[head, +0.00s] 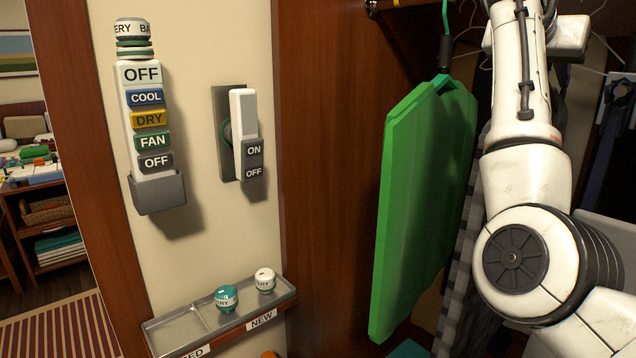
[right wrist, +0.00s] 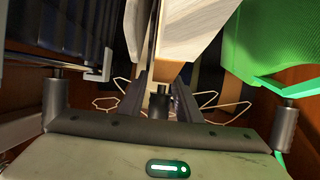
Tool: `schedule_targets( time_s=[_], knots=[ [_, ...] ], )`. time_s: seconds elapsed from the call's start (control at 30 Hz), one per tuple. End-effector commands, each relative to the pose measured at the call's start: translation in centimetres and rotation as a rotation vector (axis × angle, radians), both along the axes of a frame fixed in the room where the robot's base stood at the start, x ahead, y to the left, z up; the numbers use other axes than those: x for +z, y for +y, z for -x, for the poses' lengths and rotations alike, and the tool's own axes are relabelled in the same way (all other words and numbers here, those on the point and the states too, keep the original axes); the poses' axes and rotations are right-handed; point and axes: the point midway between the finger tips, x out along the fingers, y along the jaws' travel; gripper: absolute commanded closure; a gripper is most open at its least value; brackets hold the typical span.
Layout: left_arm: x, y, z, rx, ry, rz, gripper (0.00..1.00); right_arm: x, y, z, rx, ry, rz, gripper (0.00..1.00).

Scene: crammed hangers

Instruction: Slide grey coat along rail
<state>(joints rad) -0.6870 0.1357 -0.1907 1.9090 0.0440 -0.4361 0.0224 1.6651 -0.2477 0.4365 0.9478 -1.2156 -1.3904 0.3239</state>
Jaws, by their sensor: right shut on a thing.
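My right arm comes down the right side of the head view and hides its own gripper there. In the right wrist view the right gripper (right wrist: 165,98) is shut, with its dark fingers at the middle. A pale, slab-like thing (right wrist: 178,38), apparently the grey coat, stands right at the fingers. Its exact grip point is hard to make out. The rail (head: 400,3) shows only as a short piece at the top of the head view. My left gripper is not in view.
A green garment (head: 425,200) hangs left of my arm and also shows at right in the wrist view (right wrist: 270,45). A checked grey garment (head: 457,305) hangs behind it. Dark striped clothing (right wrist: 75,40) is close at left in the wrist view. A wooden panel (head: 325,170) bounds the closet.

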Motion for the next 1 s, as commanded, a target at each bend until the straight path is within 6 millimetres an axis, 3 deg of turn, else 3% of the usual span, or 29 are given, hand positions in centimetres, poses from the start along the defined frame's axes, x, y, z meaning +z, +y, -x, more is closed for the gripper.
schedule_targets(
  time_s=[1.0],
  knots=[
    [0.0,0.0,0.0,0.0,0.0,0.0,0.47,0.4,3.2,-3.7,-0.001,-0.007,0.004,1.0]
  ],
)
